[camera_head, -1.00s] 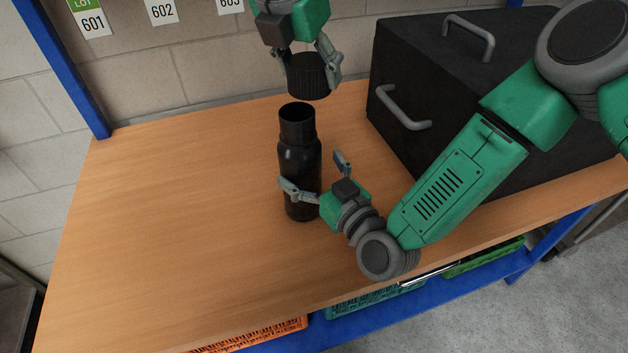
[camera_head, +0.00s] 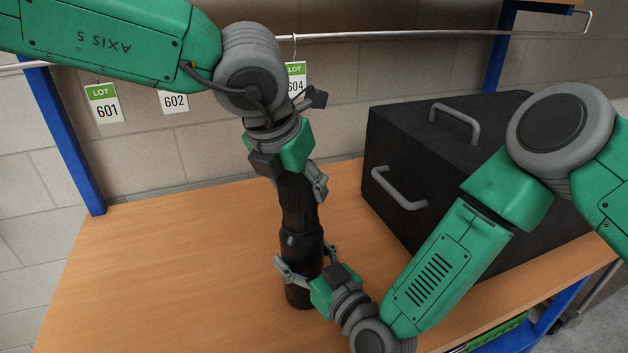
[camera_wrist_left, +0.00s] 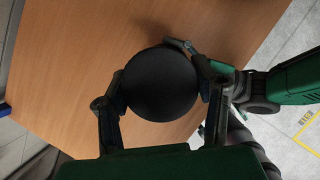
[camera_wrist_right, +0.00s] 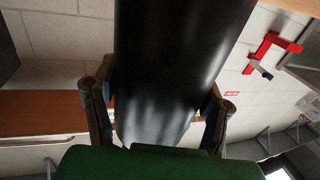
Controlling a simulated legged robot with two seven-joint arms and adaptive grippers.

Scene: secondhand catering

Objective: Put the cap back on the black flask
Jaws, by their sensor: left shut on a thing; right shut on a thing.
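The black flask (camera_head: 299,245) stands upright on the wooden bench. My right gripper (camera_head: 307,262) is shut around its body from the right; the dark body also fills the middle of the right wrist view (camera_wrist_right: 175,65). My left gripper (camera_head: 300,188) points down from above and is shut on the ribbed black cap (camera_head: 298,208). The cap's round top lies between the fingers in the left wrist view (camera_wrist_left: 160,85). The cap is in line over the flask's neck, and the flask's opening is hidden. I cannot tell whether the cap is fully seated.
A black box (camera_head: 400,140) with grey handles stands at the back right of the bench. The left part of the wooden bench top (camera_head: 150,270) is clear. A metal rail (camera_head: 400,35) with lot tags runs along the wall behind.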

